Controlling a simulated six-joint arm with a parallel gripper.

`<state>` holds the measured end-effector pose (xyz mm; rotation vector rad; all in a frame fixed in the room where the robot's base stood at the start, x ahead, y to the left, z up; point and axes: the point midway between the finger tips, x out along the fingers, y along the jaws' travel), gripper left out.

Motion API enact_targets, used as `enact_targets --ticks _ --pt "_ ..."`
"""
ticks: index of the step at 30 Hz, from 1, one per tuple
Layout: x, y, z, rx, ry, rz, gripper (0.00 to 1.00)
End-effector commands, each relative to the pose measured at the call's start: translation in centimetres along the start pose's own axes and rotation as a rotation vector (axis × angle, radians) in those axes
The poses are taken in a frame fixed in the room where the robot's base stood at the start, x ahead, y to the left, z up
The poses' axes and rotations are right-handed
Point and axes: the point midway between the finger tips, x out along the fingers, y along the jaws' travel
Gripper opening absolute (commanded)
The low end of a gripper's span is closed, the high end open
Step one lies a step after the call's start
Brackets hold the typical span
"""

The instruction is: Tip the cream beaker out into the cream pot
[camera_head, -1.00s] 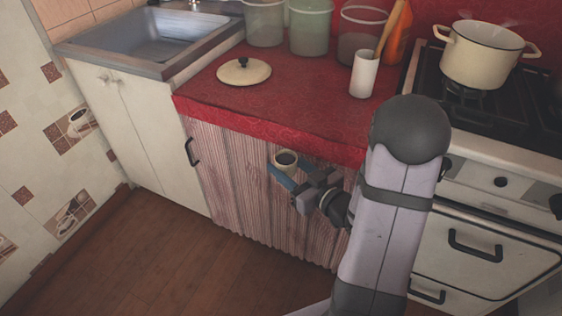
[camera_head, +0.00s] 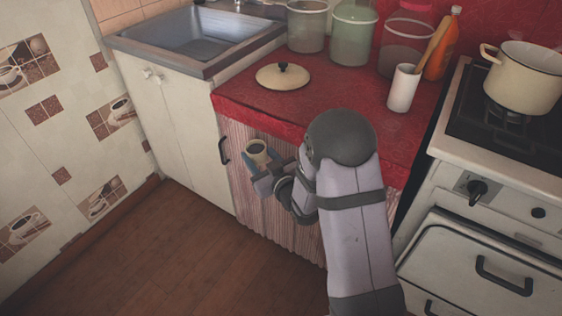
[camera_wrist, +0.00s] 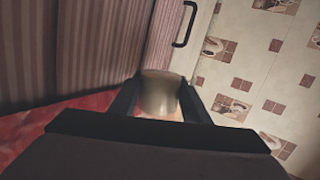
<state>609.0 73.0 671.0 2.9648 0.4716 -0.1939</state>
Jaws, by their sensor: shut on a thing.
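My gripper (camera_head: 262,171) is shut on the cream beaker (camera_head: 256,152), which stands upright in the jaws with a dark content showing at its mouth. It is held in front of the striped curtain, below the counter's front edge. In the wrist view the beaker (camera_wrist: 160,93) sits between the two dark fingers (camera_wrist: 159,100). The cream pot (camera_head: 525,78) stands on the stove at the far right, open at the top and well apart from my gripper. Its inside is mostly hidden.
The red counter (camera_head: 330,95) carries a cream lid (camera_head: 283,76), a white utensil holder (camera_head: 403,88), an orange bottle (camera_head: 442,45) and several clear canisters (camera_head: 353,32). A sink (camera_head: 205,45) lies left. The stove (camera_head: 500,135) stands right. The floor in front is clear.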

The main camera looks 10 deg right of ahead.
Motion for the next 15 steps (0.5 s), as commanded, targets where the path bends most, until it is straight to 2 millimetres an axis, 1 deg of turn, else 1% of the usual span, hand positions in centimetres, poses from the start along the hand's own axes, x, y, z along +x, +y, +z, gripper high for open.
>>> enact_targets --ticks 1,3,8,9,11,12,15 --pt "1.0 -1.6 -0.8 -0.007 0.004 -0.003 0.20" --pt "2.1 -3.2 -1.5 -0.016 0.002 0.008 0.20" --pt "4.1 -6.4 -3.4 -0.031 -0.002 0.035 0.20" --pt "4.5 -7.1 -4.1 -0.035 -0.001 0.044 0.20" --pt "5.0 -7.8 -5.5 -0.040 -0.002 0.059 0.20" --pt "5.4 -8.1 -6.7 -0.045 -0.003 0.071 0.20" --pt "6.0 -7.3 -9.5 -0.052 -0.010 0.105 0.20"
